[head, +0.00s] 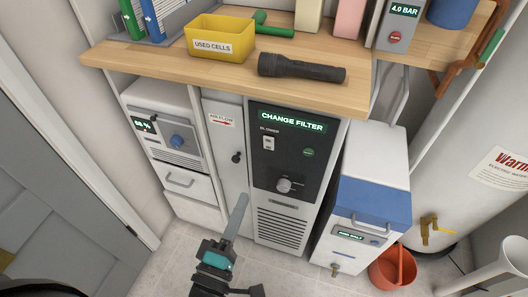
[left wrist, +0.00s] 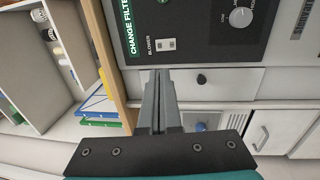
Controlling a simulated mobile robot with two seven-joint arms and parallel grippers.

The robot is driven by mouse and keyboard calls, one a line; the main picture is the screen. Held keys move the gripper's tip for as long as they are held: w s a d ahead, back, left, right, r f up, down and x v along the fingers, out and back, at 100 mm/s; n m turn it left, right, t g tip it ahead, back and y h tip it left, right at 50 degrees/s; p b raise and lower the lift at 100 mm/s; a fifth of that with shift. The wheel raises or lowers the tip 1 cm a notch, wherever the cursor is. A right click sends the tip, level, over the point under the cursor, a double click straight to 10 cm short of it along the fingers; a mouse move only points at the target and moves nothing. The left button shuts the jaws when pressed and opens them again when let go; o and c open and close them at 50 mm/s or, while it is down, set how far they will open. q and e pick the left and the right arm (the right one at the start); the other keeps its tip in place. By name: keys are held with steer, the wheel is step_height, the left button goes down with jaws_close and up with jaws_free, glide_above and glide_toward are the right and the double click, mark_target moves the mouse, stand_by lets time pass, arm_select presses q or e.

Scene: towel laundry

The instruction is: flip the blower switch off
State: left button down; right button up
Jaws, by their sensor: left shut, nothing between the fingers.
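The blower switch (head: 268,143) is a small pale rocker below the "BLOWER" label on the black control panel (head: 262,170). Its position is too small to tell. In the left wrist view the switch (left wrist: 166,44) sits just beyond the fingertips. My left gripper (head: 241,200) is shut and empty, in front of and below the panel in the head view. In the left wrist view its closed fingers (left wrist: 158,78) point toward the switch, and no contact shows. My right gripper is not in view.
The panel's lit display (head: 292,121) reads "CHANGE FILTER". A green button (head: 308,152) and a round knob (head: 284,185) are near the switch. A wooden worktop (head: 215,68) overhangs above, with a torch (head: 301,68) and a yellow bin (head: 220,40). A red bucket (head: 392,268) stands at right.

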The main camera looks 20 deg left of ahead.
arm_select(q)
steer(key=shift+w, duration=0.1)
steer(key=b, duration=0.2)
glide_toward(267, 139)
steer(key=w, duration=0.5)
steer(key=shift+w+d+f, duration=0.1)
steer(key=shift+w, duration=0.1)
steer(key=shift+w+b, duration=0.3)
steer(key=shift+w, duration=0.45)
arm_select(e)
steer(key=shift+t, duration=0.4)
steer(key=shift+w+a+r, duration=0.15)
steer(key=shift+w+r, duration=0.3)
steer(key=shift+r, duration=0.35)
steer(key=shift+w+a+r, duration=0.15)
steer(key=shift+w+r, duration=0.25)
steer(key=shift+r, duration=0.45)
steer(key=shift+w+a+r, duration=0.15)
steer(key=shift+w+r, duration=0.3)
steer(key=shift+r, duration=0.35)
arm_select(q)
steer(key=shift+r, duration=0.2)
